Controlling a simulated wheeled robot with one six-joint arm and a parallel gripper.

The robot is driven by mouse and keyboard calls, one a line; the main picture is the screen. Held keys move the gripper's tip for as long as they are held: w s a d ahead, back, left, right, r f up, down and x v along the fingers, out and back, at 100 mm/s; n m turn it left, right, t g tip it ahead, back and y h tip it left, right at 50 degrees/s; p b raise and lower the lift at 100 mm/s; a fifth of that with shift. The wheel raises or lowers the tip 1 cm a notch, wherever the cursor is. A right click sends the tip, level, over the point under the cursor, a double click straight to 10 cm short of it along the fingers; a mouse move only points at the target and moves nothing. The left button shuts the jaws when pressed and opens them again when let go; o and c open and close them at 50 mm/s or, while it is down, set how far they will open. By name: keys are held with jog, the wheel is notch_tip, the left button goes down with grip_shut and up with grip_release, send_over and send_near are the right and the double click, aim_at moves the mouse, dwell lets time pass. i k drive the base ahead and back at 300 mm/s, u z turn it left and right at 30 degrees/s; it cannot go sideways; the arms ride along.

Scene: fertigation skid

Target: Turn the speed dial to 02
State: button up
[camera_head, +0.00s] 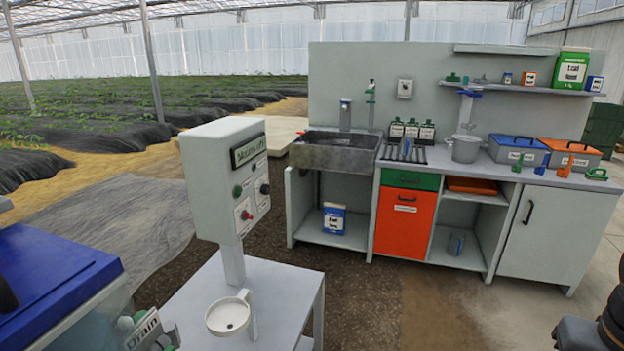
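A grey control box (222,180) stands on a post at the left of centre, its front panel turned to the right. The panel carries a dark sign (248,150) with lettering too small to read surely. Below it are a green button (238,191), a red control (246,215) on a white plate, and a black knob (265,188) near the right edge. The knob may be the speed dial; its markings and setting are too small to read. My gripper is not in view.
A white cup-like holder (228,316) sits below the box, over a grey table (272,290). A blue-lidded tank (50,280) stands at the lower left. A workbench with a sink (335,152) is behind. Dark floor between is clear.

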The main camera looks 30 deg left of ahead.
aim_at(265, 188)
jog(key=u, duration=0.35)
jog(key=i, duration=1.15)
jog(key=u, duration=0.95)
jog(key=i, duration=0.4)
jog(key=u, duration=0.3)
